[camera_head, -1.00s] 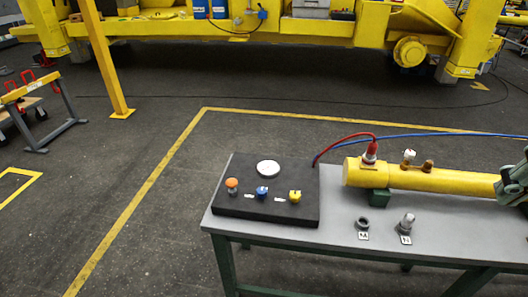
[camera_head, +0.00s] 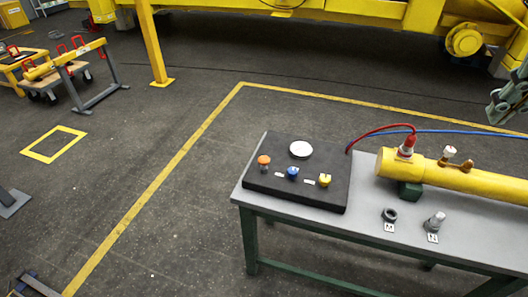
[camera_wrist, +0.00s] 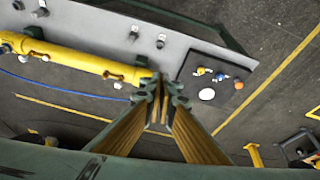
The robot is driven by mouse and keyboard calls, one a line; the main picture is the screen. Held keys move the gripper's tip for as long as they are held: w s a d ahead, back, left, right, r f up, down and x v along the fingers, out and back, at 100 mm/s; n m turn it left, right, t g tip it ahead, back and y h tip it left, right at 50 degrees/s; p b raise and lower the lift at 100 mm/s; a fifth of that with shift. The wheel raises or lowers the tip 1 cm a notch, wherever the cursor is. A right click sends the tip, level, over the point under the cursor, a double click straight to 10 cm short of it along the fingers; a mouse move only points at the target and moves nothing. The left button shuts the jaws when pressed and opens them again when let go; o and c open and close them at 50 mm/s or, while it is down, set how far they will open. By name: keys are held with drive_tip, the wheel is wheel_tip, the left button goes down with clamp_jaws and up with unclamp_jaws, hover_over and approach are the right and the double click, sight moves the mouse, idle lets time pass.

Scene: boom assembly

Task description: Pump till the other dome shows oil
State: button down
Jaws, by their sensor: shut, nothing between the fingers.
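A yellow cylinder (camera_head: 455,176) lies on a grey table (camera_head: 335,219). It carries a red fitting (camera_head: 407,146) with hoses and a white-topped fitting (camera_head: 449,152) beside a brass piece. A black panel (camera_head: 257,184) on the table's left has a white round disc (camera_head: 301,149) and orange (camera_head: 264,161), blue (camera_head: 292,173) and yellow (camera_head: 325,180) knobs. I cannot make out oil in any dome. My gripper (camera_wrist: 158,98) is shut and empty, in front of the cylinder's end in the wrist view. Part of it shows at the right edge of the head view, apart from the table.
A black ring (camera_head: 389,214) and a grey plug (camera_head: 436,221) stand on the table by small labels. A red hose (camera_head: 375,132) and a blue hose (camera_head: 470,134) run from the cylinder area. A yellow post (camera_head: 151,40) stands behind.

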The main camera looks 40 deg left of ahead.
drive_tip(key=w+a+f+n+p, duration=0.1)
drive_tip(key=w+a+n+p, duration=0.15)
drive_tip(key=w+a, duration=0.85)
drive_tip(key=n+g+h+p, duration=0.1)
drive_tip(key=n+g+p, duration=0.3)
drive_tip(key=n, duration=1)
hover_over(264, 158)
wheel_tip(264, 158, down, 31)
drive_tip(key=shift+w+d+r, duration=0.15)
drive_tip(key=shift+d+r, duration=0.05)
drive_tip(key=shift+f, duration=0.15)
drive_tip(key=shift+a+f, duration=0.1)
drive_tip(key=shift+f, duration=6.8)
